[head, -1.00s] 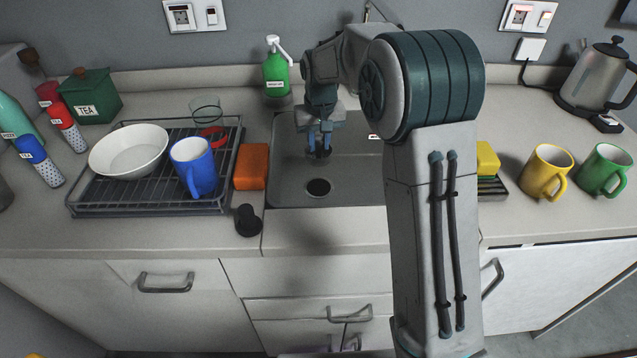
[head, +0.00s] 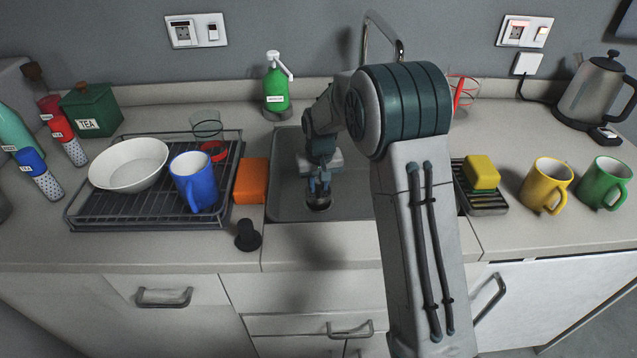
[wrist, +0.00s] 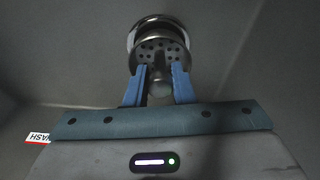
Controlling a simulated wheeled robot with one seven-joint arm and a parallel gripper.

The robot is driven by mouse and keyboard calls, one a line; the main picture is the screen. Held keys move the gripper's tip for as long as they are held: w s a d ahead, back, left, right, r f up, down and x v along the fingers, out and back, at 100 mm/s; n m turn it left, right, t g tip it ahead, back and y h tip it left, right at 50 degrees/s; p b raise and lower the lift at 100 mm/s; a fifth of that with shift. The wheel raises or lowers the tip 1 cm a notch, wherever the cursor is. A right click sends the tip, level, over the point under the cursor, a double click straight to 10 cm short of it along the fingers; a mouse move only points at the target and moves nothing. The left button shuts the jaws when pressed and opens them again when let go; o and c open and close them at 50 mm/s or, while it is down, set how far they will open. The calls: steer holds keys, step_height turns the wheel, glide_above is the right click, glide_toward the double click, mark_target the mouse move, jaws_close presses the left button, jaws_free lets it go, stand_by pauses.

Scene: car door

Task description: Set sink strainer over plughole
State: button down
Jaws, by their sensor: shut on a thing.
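The sink strainer (wrist: 163,52) is a round metal disc with small holes and a central knob. My gripper (wrist: 160,84) is shut on its knob, with a blue finger on each side. The plughole (wrist: 150,24) is a shiny metal ring in the sink floor, and its far rim shows beyond the strainer in the wrist view. The strainer overlaps the plughole's near part in that view; I cannot tell whether it touches. In the head view my gripper (head: 319,192) points down at the plughole (head: 318,206), hiding most of it and the strainer.
The sink basin (head: 285,200) surrounds my gripper. An orange sponge (head: 251,181) and a black plug (head: 247,236) lie left of it. A dish rack (head: 150,215) holds a bowl and a blue mug. A soap dish (head: 480,200) stands right of my arm.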

steer(key=shift+f, duration=0.25)
steer(key=c, duration=1.2)
jaws_free()
steer(key=shift+c, duration=0.2)
steer(key=shift+r, duration=0.15)
steer(key=shift+r+p, duration=0.3)
step_height(320, 180, up, 12)
steer(key=s, duration=0.2)
steer(key=s+d+r+m, duration=0.1)
steer(key=s+d+r, duration=0.1)
steer(key=s+d, duration=0.35)
steer(key=s+d+r, duration=0.2)
steer(key=s+r, duration=0.1)
steer(key=s, duration=0.5)
steer(key=s+d+f, duration=0.1)
steer(key=s+d, duration=0.1)
steer(key=s, duration=0.6)
steer(key=s+d+f+m+t, duration=0.1)
steer(key=s+d, duration=0.1)
steer(key=s, duration=0.6)
steer(key=shift+d+f, duration=0.25)
steer(key=shift+f, duration=0.05)
